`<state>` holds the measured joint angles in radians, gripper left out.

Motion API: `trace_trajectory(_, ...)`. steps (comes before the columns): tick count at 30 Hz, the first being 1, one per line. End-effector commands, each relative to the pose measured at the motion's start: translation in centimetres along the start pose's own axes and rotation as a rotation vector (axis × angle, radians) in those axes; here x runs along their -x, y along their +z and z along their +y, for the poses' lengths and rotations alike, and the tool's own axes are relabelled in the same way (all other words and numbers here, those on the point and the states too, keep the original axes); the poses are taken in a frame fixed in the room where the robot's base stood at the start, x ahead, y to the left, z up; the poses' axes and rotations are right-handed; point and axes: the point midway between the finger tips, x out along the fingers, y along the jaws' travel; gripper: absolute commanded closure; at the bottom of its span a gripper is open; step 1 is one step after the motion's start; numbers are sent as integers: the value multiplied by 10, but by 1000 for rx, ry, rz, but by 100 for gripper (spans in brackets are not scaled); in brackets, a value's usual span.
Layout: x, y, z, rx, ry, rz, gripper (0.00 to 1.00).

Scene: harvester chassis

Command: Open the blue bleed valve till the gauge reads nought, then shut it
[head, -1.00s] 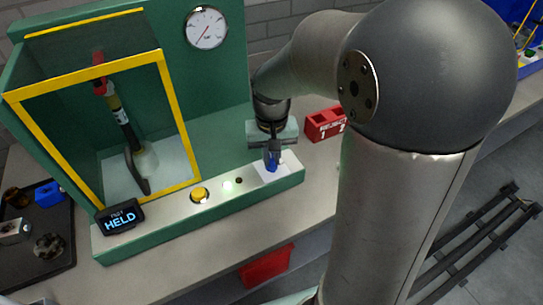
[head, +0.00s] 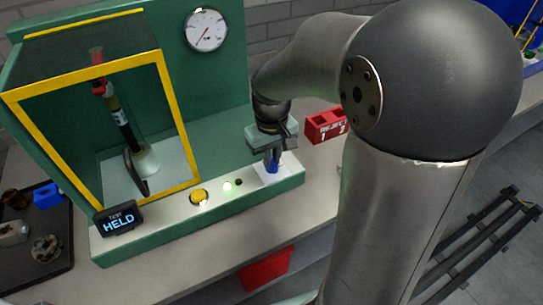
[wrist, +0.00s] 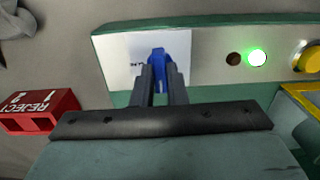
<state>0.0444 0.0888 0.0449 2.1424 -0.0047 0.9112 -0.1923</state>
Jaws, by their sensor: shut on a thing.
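The blue bleed valve (head: 272,168) stands on a white plate at the right end of the green bench's front panel. My gripper (head: 271,156) is above it, pointing down, with its fingers shut on the blue handle. In the wrist view the blue valve (wrist: 157,58) shows between the fingertips (wrist: 159,72), and its lower part is hidden. The round white gauge (head: 206,30) is on the green back wall. Its thin needle slants to the lower left; its figures are too small to read.
A yellow button (head: 199,197), a lit green lamp (head: 227,186) and a display reading HELD (head: 119,219) are along the panel. A yellow-framed guard (head: 180,135) encloses a hose-like part (head: 121,125). A red reject bin (head: 326,125) stands right of the valve. A dark tray (head: 50,275) is at left.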

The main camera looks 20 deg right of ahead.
Motion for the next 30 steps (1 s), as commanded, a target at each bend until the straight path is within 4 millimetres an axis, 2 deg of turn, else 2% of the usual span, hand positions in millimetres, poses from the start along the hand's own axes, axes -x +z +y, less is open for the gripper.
trace_trajectory(4, 2, -1, 0, 2, 2, 5, 100)
trace_trajectory(5, 2, -1, 0, 2, 2, 5, 79)
trace_trajectory(6, 2, -1, 0, 2, 2, 5, 68)
trace_trajectory(7, 2, -1, 0, 2, 2, 4, 65)
trace_trajectory(15, 1, -1, 0, 0, 1, 2, 65)
trace_trajectory(20, 14, -1, 0, 0, 2, 5, 65)
trace_trajectory(23, 33, -1, 0, 0, 2, 7, 65)
trace_trajectory(30, 92, -1, 0, 1, 2, 9, 65)
